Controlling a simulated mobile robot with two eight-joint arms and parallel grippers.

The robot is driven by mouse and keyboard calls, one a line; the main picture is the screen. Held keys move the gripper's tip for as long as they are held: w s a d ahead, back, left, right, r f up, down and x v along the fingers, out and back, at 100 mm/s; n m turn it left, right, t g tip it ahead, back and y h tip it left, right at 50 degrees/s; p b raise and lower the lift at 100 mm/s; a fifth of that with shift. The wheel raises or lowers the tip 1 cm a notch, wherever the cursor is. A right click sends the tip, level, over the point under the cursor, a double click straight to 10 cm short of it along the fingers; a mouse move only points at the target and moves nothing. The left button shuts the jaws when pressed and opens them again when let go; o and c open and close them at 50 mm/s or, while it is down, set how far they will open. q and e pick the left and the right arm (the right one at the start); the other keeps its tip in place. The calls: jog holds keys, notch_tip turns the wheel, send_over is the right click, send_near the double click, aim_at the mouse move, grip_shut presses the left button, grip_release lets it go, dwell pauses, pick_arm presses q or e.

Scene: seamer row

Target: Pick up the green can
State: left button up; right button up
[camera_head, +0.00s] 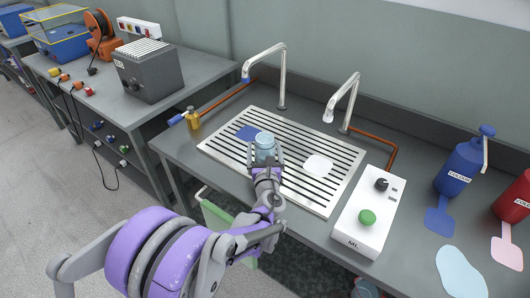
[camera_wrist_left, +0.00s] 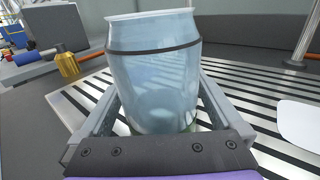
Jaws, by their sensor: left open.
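A pale blue, see-through can (camera_head: 264,149) with a dark band near its top stands upright on the slatted metal grate (camera_head: 305,188). In the left wrist view the can (camera_wrist_left: 153,75) fills the middle. My left gripper (camera_head: 265,166) is open, with one finger on each side of the can. Whether the fingers touch it, I cannot tell. A thin bit of green shows at the can's base in the left wrist view. No plainly green can is in view. My right gripper is not in view.
Two taps (camera_head: 283,78) (camera_head: 345,104) rise behind the grate. Blue (camera_head: 459,165) and red (camera_head: 515,198) containers stand far right.

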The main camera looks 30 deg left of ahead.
pick_arm(q)
grip_shut()
notch_tip(320, 180, up, 10)
jog(key=p, duration=0.2)
jog(key=shift+p, duration=0.35)
dwell(0.4)
